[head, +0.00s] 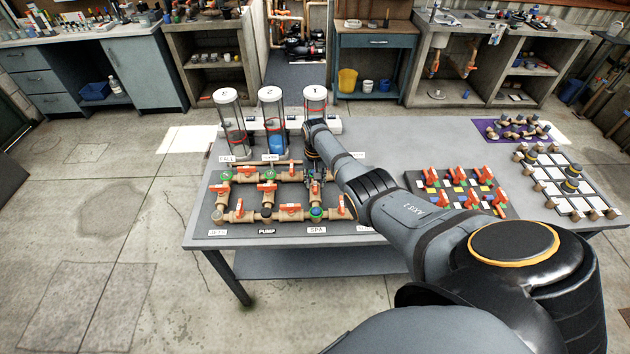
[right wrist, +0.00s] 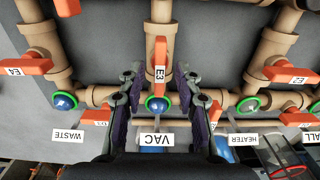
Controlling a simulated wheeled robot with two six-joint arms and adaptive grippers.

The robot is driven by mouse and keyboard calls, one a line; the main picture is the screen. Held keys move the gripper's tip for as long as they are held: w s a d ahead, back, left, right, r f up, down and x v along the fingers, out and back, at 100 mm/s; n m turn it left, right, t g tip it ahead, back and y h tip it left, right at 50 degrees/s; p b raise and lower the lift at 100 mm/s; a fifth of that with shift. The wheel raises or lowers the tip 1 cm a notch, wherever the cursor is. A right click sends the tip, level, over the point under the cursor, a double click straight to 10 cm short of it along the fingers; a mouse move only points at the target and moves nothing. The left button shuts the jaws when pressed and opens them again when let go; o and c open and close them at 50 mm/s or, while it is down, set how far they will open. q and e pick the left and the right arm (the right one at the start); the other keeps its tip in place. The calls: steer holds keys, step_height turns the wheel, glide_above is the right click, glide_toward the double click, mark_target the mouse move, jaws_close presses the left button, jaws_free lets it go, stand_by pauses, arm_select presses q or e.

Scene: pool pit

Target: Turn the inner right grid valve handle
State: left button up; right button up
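The inner right grid valve handle, an orange lever marked E3 (right wrist: 160,58), is in the middle of the right wrist view. It lies in line with its tan pipe (right wrist: 161,14). My right gripper (right wrist: 160,78) is open, with one finger on each side of this handle and a visible gap to each. In the head view my right gripper (head: 315,176) points down over the right part of the pipe grid (head: 268,212) and hides most of the handle there. My left gripper is not in view.
Handles E4 (right wrist: 25,67) and E2 (right wrist: 290,75) lie crosswise on either side. Clear cylinders (head: 229,130) stand behind the grid, close to my right wrist.

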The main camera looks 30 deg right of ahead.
mark_target(315, 184)
step_height(315, 184, up, 12)
stand_by(0.6)
